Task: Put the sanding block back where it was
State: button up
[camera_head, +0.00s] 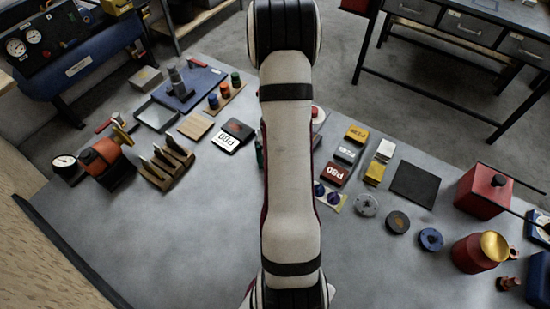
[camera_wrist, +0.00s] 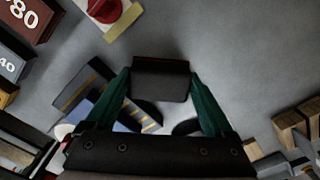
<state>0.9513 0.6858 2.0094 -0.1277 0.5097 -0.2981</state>
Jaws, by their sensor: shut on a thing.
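My gripper (camera_wrist: 160,88) has green fingers and is shut on a dark block (camera_wrist: 161,70), which I take to be the sanding block. The block sits between the fingertips above the grey sheet; I cannot tell how high. In the head view my arm hides the block and nearly all of the gripper. A red block marked 80 (camera_head: 334,174), a blue-grey block (camera_head: 348,151) and a yellow block (camera_head: 356,134) stand in a row right of my arm. A black-and-white lettered piece (camera_head: 229,140) lies left of my arm.
A slotted wooden rack (camera_head: 166,165), a brown square (camera_head: 195,126) and a jar board (camera_head: 227,98) stand left. A dark square pad (camera_head: 413,184), round discs (camera_head: 397,222) and a red box (camera_head: 485,192) lie right. The front middle sheet is clear.

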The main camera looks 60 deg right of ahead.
jog(key=shift+f, duration=0.25)
jog(key=shift+f, duration=0.1)
jog(key=o, duration=1)
jog(key=shift+o, duration=0.2)
notch_tip(320, 180, up, 12)
jog(key=w+a+r+n, duration=0.1)
jog(key=a+r, duration=0.2)
jog(key=a, duration=0.3)
jog(key=w+a+r, duration=0.2)
jog(key=a+r, duration=0.1)
jog(key=a, duration=0.4)
jog(key=s+a+r+n+y, duration=0.1)
jog(key=s+a, duration=0.4)
jog(key=a, duration=0.5)
jog(key=s+a+r+n, duration=0.1)
jog(key=s+a+r, duration=0.1)
jog(key=s+a, duration=0.4)
jog(key=a, duration=0.4)
jog(key=shift+s+r+y, duration=0.15)
jog(key=shift+r+y, duration=0.15)
jog(key=shift+y, duration=0.1)
